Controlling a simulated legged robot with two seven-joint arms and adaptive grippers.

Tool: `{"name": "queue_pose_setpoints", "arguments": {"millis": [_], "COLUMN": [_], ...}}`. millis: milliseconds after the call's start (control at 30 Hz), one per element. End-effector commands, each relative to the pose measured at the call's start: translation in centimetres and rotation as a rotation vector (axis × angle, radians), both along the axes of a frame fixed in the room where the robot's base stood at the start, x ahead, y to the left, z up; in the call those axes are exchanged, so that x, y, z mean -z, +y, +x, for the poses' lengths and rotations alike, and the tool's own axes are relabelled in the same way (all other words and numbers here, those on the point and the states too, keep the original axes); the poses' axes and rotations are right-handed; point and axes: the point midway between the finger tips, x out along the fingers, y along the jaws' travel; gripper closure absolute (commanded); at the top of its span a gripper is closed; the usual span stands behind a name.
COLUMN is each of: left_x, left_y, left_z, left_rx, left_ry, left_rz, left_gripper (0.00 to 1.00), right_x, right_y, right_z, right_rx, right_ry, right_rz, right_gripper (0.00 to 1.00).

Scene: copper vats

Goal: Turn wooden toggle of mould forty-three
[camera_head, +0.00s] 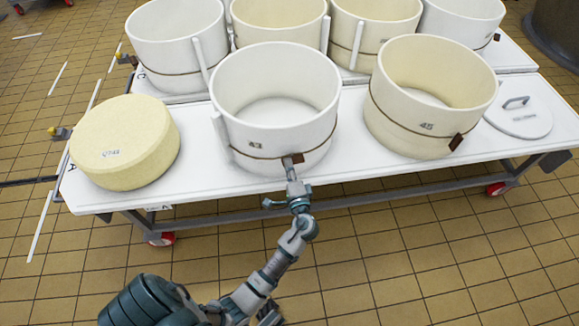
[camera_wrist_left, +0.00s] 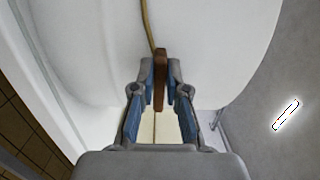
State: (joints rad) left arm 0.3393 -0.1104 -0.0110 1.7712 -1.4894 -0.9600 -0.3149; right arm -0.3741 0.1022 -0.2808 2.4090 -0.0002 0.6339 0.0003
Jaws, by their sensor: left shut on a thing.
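The mould marked 43 (camera_head: 240,100) is a white, open, empty tub standing at the front middle of the white table. A thin brown cord runs around its lower wall. Its brown wooden toggle (camera_head: 298,158) sits on the cord at the front, right of the number; it also shows in the left wrist view (camera_wrist_left: 161,62). My left gripper (camera_head: 294,172) reaches up to the toggle from the table's front side. In the left wrist view my left gripper (camera_wrist_left: 162,85) has its blue-padded fingers on both sides of the toggle, shut on it.
A cream tub marked 45 (camera_head: 415,118) with its own toggle stands to the right. A round cheese (camera_head: 124,145) lies at the left, and a white lid (camera_head: 518,118) at the far right. More tubs (camera_head: 175,50) stand behind. The white table (camera_head: 375,168) has bare room along its front edge.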

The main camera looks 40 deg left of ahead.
Motion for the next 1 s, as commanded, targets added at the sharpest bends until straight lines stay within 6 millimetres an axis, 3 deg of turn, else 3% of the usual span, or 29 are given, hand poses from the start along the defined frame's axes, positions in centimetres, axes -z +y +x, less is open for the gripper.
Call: {"name": "queue_pose_setpoints", "arguments": {"millis": [33, 133, 433, 567, 1000], "left_x": [0.5, 0.4, 0.1, 0.1, 0.4], "left_y": [0.0, 0.0, -0.1, -1.1, -8.4], "left_z": [0.0, -0.1, -0.2, -0.9, -6.0], "left_rx": [0.0, 0.0, 0.0, 0.0, 0.001], "left_ry": [0.006, 0.006, 0.001, 0.002, 0.005], "left_rz": [-0.005, -0.005, -0.001, -0.001, -0.003], "left_gripper": [0.84, 0.61, 0.61, 0.61, 0.61], "right_x": [0.1, 0.1, 0.1, 0.0, 0.0], "right_y": [0.0, 0.0, 0.0, 0.0, 0.0], "right_z": [0.0, 0.0, -0.1, -0.2, -0.1], "right_rx": [0.0, 0.0, 0.0, 0.0, 0.0], "right_ry": [0.001, 0.001, 0.004, 0.003, 0.001], "right_rz": [0.0, 0.0, 0.0, -0.001, 0.0], "right_gripper": [0.6, 0.6, 0.6, 0.6, 0.6]}}
